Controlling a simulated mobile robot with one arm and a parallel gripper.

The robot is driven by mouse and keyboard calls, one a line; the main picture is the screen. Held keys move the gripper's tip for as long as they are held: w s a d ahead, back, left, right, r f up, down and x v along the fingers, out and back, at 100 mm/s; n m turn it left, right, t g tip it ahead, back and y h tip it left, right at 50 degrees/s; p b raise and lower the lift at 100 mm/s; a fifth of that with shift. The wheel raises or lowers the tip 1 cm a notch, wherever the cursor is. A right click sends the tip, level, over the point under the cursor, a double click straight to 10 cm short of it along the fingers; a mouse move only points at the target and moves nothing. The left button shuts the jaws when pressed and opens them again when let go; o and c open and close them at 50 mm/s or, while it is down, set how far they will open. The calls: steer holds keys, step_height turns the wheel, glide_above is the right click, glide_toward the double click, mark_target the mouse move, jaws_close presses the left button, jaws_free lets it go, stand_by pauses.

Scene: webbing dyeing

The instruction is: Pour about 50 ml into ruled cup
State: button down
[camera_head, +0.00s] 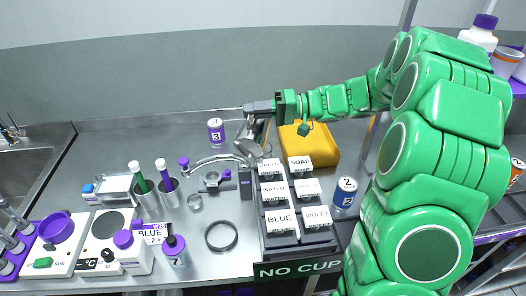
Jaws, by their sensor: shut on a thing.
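My gripper (258,112) is high over the back of the steel bench, behind the labelled rack. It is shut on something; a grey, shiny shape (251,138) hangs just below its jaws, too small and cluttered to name. I cannot make out measuring lines on any cup. A small clear vessel (195,202) stands on the bench left of the rack, and it may be a cup. The dark rack (263,240) carries white-labelled blocks, among them BLUE (281,221), VIOLET (315,217) and SOAP (299,162). A sign (297,268) at its front reads NO CUP.
A curved metal piece (212,160) reaches toward the rack. A dark ring (221,236), bottle 7 (175,251), bottle 3 (216,131), can 2 (345,192) and a yellow bin (322,146) stand around. Instruments (100,227) crowd the front left. The back left bench is clear.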

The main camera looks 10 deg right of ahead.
mark_target(249, 136)
steer(key=shift+s+a+r+n, duration=0.2)
steer(key=shift+s+r+n, duration=0.1)
steer(key=shift+s+r, duration=0.25)
steer(key=shift+s+a+r+n, duration=0.2)
steer(key=shift+s+r+n, duration=0.15)
steer(key=shift+r, duration=0.25)
steer(key=shift+s+r+h, duration=0.1)
steer(key=shift+s+h, duration=0.05)
steer(key=shift+h, duration=0.15)
steer(key=shift+a, duration=0.1)
steer(key=shift+s+a+r+n+h, duration=0.1)
steer(key=shift+s+n+h, duration=0.2)
steer(key=shift+s+n, duration=0.25)
steer(key=shift+s+a+f+n+t, duration=0.2)
steer(key=shift+s+f+n+t, duration=0.15)
steer(key=shift+f+n, duration=0.25)
steer(key=shift+h, duration=0.3)
steer(key=shift+s+a+f+n+t+h+b, duration=0.15)
steer(key=shift+s+f+n+h+b, duration=0.1)
steer(key=shift+f+n, duration=0.2)
steer(key=shift+s+a+f+n+t+h+b, duration=0.15)
steer(key=shift+s+f+n, duration=0.15)
steer(key=shift+f, duration=0.2)
steer(key=s+a+n+t+h+b, duration=0.1)
steer(key=s+a+n+t+h, duration=0.1)
steer(key=s+n, duration=0.4)
steer(key=shift+s+a+f+t, duration=0.3)
steer(key=shift+a+t, duration=0.1)
steer(key=shift+t, duration=0.15)
